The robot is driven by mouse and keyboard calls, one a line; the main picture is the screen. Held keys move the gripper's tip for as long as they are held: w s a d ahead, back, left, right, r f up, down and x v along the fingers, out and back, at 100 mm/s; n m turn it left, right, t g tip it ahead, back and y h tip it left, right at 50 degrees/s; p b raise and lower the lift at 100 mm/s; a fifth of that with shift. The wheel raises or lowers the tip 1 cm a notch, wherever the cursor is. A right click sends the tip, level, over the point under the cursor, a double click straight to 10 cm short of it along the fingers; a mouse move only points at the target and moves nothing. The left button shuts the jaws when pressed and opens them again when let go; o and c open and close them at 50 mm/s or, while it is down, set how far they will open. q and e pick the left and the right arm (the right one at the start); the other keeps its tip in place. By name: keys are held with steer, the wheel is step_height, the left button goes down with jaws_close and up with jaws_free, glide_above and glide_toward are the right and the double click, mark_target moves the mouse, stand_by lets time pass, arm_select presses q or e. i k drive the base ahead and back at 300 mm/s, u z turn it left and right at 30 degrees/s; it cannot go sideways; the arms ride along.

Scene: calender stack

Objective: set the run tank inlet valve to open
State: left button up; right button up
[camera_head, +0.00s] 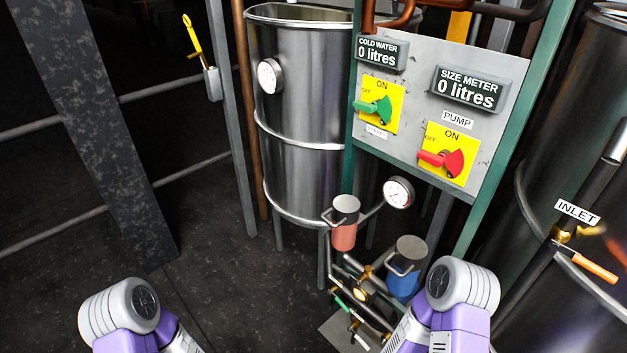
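A white label reading INLET (577,212) is on the dark metal tank (517,262) at the right edge. Just below it is a small brass valve (562,235) with an orange lever handle (587,266). The lever slants down to the right from the brass fitting. I cannot tell from this view whether the valve is open or closed. The tank runs out of the picture, and no label on it reads run tank. Both my arms show at the bottom edge, but neither gripper is in view.
A grey panel (490,50) carries a green switch (374,109), a red pump switch (444,160) and displays reading 0 litres. A steel tank (300,100) stands behind it. Red (344,233) and blue (403,284) containers sit among low pipework. Dark floor (215,275) is clear at left.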

mark_target(555, 244)
steer(key=z, duration=2.05)
steer(key=k, duration=0.45)
steer(key=u, duration=0.7)
steer(key=i, duration=0.65)
steer(key=z, duration=0.25)
